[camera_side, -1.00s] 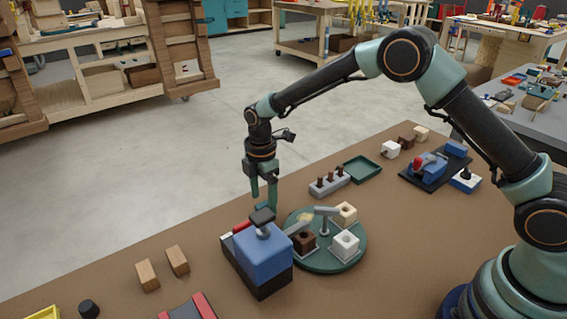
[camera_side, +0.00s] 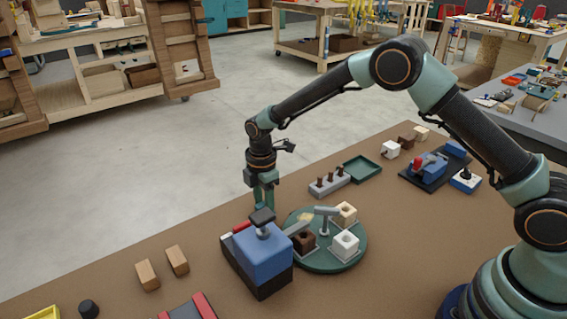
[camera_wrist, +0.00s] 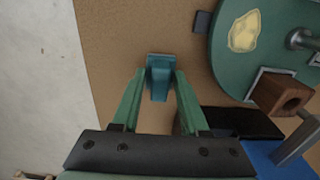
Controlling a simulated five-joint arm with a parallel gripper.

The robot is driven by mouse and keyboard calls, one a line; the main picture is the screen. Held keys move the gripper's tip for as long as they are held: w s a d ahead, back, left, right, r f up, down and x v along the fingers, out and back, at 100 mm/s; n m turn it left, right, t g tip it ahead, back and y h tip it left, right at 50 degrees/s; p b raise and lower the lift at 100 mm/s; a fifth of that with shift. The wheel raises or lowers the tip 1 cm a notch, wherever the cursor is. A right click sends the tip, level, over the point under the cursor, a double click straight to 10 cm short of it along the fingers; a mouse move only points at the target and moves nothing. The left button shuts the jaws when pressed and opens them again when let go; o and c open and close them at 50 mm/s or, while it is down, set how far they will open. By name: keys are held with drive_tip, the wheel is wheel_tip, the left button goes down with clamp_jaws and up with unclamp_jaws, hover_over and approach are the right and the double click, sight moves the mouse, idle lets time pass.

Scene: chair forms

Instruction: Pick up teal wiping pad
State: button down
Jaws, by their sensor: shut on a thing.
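The teal wiping pad (camera_wrist: 159,78) is between my fingertips in the wrist view, near the edge of the brown table. My gripper (camera_wrist: 160,80) is shut on it, with one green finger against each side. In the side view my gripper (camera_side: 264,202) points down behind the blue block (camera_side: 264,252). The block's dark knob hides part of the fingertip area there, so the pad is hard to make out. I cannot tell whether the pad still touches the table.
A round green turntable (camera_side: 351,252) with brown, cream and white blocks is right of my gripper. A grey peg holder (camera_side: 329,187) and green tray (camera_side: 363,169) lie behind it. Two wooden blocks (camera_side: 162,267) stand at left. Bare table lies between them and the blue block.

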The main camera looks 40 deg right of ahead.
wheel_tip(320, 180, up, 20)
idle(0.5)
